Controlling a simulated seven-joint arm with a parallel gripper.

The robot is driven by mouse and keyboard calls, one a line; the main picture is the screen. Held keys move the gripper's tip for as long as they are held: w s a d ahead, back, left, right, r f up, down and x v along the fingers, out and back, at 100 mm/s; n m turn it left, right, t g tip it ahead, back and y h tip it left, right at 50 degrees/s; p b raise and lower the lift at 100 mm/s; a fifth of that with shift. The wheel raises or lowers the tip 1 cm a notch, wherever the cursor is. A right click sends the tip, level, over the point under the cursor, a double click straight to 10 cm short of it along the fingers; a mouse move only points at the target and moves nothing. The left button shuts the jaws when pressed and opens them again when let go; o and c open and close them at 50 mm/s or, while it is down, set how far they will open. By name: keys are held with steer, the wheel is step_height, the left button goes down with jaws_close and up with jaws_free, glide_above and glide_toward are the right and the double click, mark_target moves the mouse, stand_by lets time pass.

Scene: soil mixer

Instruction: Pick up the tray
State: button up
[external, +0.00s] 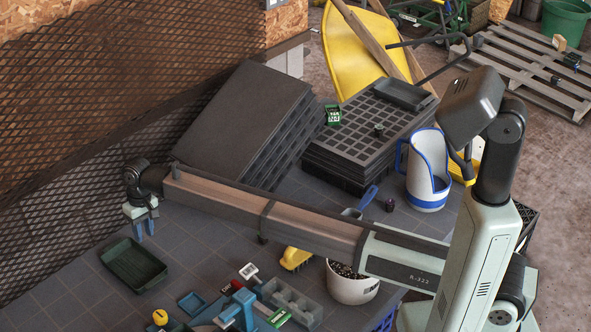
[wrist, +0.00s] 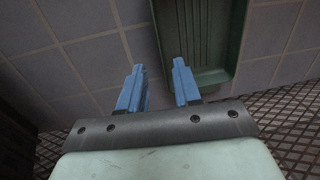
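A dark green rectangular tray (external: 133,266) lies on the tiled table at the left in the external view. It looks empty. The wrist view shows part of it, a ribbed green tray (wrist: 214,35), at the top centre right. My gripper (external: 145,229) points down beside the tray's far right end in the external view. In the wrist view, my gripper (wrist: 159,68) has its two blue fingers apart with nothing between them that it holds. The right finger overlaps the tray in the picture and the left finger shows against the table tiles. I cannot tell the fingertips' height.
A black mesh wall (external: 60,200) runs behind the tray. A stack of black trays (external: 230,120), seedling trays (external: 365,130) and a white-blue pitcher (external: 428,175) stand farther back. Blue parts (external: 240,308) and a soil-filled pot (external: 352,288) stand at the front. Table around the tray is clear.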

mark_target(145, 250)
steer(key=shift+s+a+f, duration=0.1)
steer(key=shift+f, duration=1.1)
steer(key=shift+s+a+f, duration=0.1)
steer(key=shift+s+f, duration=0.05)
steer(key=shift+f, duration=1.1)
steer(key=shift+s+a+f, duration=0.1)
steer(key=shift+f, duration=1.1)
steer(key=shift+c, duration=0.3)
jaws_close()
